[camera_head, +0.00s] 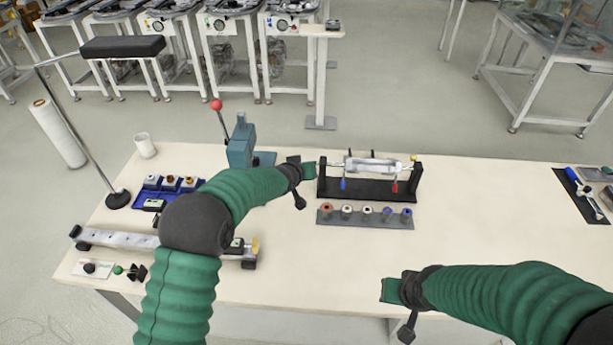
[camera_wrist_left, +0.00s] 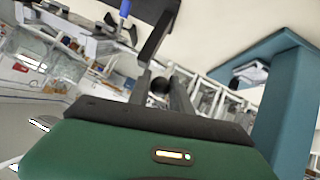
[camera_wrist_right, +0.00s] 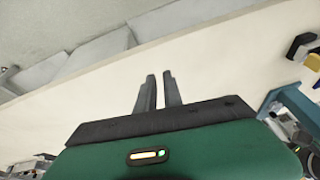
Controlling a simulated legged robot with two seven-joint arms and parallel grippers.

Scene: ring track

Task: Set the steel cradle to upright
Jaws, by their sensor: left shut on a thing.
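The steel cradle (camera_head: 373,166) is a silver trough hung between two black end posts on a black base (camera_head: 368,192). It lies roughly level in the head view; its exact turn about its axis I cannot tell. A blue handle (camera_head: 343,184) and a red handle (camera_head: 395,187) hang at its front. My left gripper (camera_head: 312,170) is at the cradle's left end, shut on a small dark round part (camera_wrist_left: 160,86), probably its end knob; the contact is partly hidden. My right gripper (camera_head: 384,290) is empty above the table's front, fingers slightly apart in the right wrist view (camera_wrist_right: 159,80).
A strip of several coloured bushings (camera_head: 365,216) lies in front of the cradle. A blue-grey press (camera_head: 241,146) with a red-knobbed lever stands to its left. A blue tray (camera_head: 165,195) and a long rail (camera_head: 125,239) are at left. Tools (camera_head: 583,192) lie far right; the table between is clear.

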